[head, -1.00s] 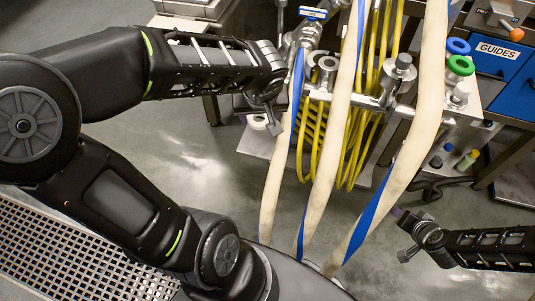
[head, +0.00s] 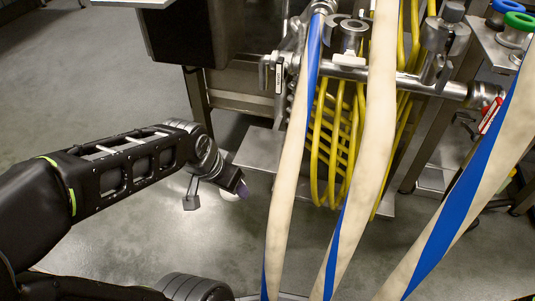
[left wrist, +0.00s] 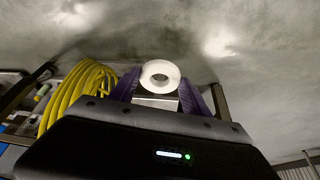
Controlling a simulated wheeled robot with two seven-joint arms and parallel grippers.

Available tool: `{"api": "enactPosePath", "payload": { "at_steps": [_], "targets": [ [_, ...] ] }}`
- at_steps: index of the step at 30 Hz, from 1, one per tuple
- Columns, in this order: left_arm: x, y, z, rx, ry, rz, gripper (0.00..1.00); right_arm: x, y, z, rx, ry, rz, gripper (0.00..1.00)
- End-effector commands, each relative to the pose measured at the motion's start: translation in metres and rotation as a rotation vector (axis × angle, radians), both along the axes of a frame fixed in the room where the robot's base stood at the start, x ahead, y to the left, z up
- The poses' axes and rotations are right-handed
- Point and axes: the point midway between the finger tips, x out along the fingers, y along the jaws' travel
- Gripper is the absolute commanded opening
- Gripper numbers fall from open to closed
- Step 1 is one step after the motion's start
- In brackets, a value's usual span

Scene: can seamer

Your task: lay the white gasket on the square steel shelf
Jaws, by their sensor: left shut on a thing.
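The white gasket (left wrist: 160,88) is a thick ring, seen in the left wrist view between the purple fingers of my left gripper (left wrist: 160,92). In the head view only a small white part of the gasket (head: 229,195) shows beside the fingers. My left gripper (head: 243,189) is shut on the gasket, at the left front edge of the square steel shelf (head: 262,148). I cannot tell how high the gasket is relative to the shelf. My right gripper is not in view.
Cream and blue hoses (head: 378,130) hang across the head view, right of my left gripper. A coil of yellow hose (head: 335,150) hangs behind them, by the shelf. A steel pipe with valves (head: 400,76) runs above. The floor to the left is clear.

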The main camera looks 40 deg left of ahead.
Motion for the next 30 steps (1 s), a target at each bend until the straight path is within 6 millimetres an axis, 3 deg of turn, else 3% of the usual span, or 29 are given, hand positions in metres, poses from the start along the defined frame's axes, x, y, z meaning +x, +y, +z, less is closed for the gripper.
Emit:
{"api": "enactPosePath", "payload": {
  "at_steps": [10,21,23,30],
  "targets": [
    [0.004,0.001,0.005,0.003,0.005,0.002,0.17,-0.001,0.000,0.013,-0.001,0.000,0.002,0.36],
    [0.029,0.003,0.010,-0.003,0.010,0.000,0.17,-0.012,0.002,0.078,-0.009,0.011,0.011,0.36],
    [0.046,0.005,0.000,0.002,0.003,-0.002,0.17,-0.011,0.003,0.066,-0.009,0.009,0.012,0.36],
    [0.105,0.012,-0.004,0.001,0.000,-0.001,0.17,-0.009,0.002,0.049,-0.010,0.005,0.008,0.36]
  ]
}}
